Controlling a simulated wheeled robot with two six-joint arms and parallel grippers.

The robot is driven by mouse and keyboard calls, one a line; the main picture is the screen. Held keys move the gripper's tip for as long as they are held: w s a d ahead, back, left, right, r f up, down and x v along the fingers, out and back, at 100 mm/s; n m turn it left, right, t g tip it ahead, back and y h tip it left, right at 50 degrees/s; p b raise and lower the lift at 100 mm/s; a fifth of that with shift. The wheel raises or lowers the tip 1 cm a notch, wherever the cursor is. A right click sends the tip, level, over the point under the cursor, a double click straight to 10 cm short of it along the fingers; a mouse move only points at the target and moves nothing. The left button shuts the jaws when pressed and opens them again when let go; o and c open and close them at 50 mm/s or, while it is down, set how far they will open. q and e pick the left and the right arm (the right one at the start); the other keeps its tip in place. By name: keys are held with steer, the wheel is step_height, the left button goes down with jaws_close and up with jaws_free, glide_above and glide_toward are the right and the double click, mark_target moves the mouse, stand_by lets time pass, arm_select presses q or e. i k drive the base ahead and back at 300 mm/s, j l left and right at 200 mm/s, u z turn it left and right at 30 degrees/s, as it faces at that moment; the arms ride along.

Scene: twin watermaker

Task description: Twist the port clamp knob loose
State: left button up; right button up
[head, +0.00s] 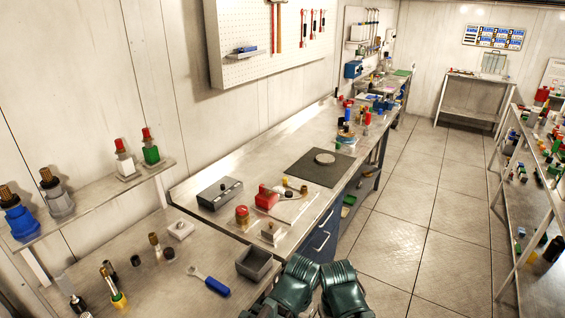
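I cannot tell for sure which part is the port clamp knob. On the shelf at left stand a blue housing (20,219) and a grey housing (58,203), each with a brass-coloured top. Farther along that shelf are a white red-capped fitting (124,162) and a green red-capped fitting (150,150). A red round knob (242,214) stands on the bench. Two dark green ribbed bodies, which look like my own arm parts, fill the bottom middle. No gripper fingers are visible, and nothing is seen touching the housings or knobs.
The near bench (165,285) carries a blue-handled wrench (208,280), a grey open bin (258,263) and several small fittings. A dark box (219,193) and a black mat (307,167) lie on the long bench. The tiled floor (400,220) is clear up to the right rack (506,210).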

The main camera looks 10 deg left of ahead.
mark_target(168, 252)
steer(key=u, duration=1.3)
